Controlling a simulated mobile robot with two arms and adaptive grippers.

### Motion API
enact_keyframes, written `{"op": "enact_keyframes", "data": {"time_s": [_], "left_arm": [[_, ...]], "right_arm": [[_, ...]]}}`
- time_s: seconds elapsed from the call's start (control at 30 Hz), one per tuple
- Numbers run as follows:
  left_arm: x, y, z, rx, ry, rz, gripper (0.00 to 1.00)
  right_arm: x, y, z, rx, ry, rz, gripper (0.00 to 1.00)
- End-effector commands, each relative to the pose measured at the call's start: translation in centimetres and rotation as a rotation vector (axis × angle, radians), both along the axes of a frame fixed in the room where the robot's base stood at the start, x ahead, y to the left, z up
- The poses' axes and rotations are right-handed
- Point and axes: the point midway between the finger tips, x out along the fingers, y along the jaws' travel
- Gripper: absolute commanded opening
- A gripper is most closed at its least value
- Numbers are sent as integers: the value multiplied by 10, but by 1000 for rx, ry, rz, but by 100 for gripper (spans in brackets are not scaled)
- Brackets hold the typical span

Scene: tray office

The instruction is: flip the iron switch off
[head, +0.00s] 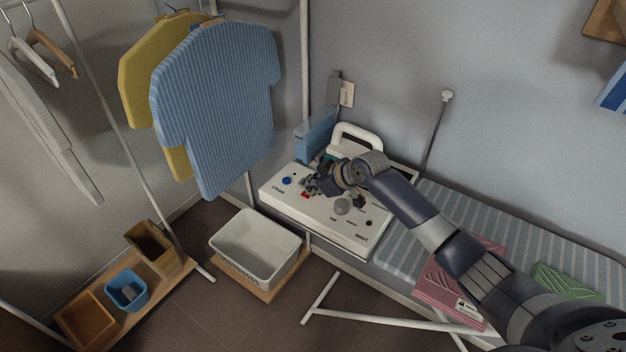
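A white control panel (278,203) sits at the left end of the striped ironing board (440,205). A small red part (306,195), possibly the switch, shows beside my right gripper's fingers. My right gripper (318,184) is low over the panel's upper left part, with its arm reaching in from the right. Its fingers are dark and small, so I cannot tell whether they are open or touching the red part. A white handle (357,132) rises behind the gripper. My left gripper is out of view.
Blue and yellow shirts (218,105) hang above left. A pink folded cloth (432,293) and a green one (566,282) lie on the board. A thin rod (436,135) stands behind the board.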

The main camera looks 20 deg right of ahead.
Motion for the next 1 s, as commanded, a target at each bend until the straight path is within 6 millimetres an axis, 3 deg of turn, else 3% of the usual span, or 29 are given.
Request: {"op": "enact_keyframes", "data": {"time_s": [0.37, 0.67, 0.77, 1.0], "left_arm": [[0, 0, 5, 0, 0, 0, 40], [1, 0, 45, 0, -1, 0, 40], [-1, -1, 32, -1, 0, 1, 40], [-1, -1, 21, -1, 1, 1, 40]], "right_arm": [[0, 1, 6, -1, -1, -1, 0], [2, 9, 48, 0, -2, -3, 0], [-8, 2, 48, -3, -3, -3, 0], [-34, -14, 79, -3, -4, -3, 0]]}}
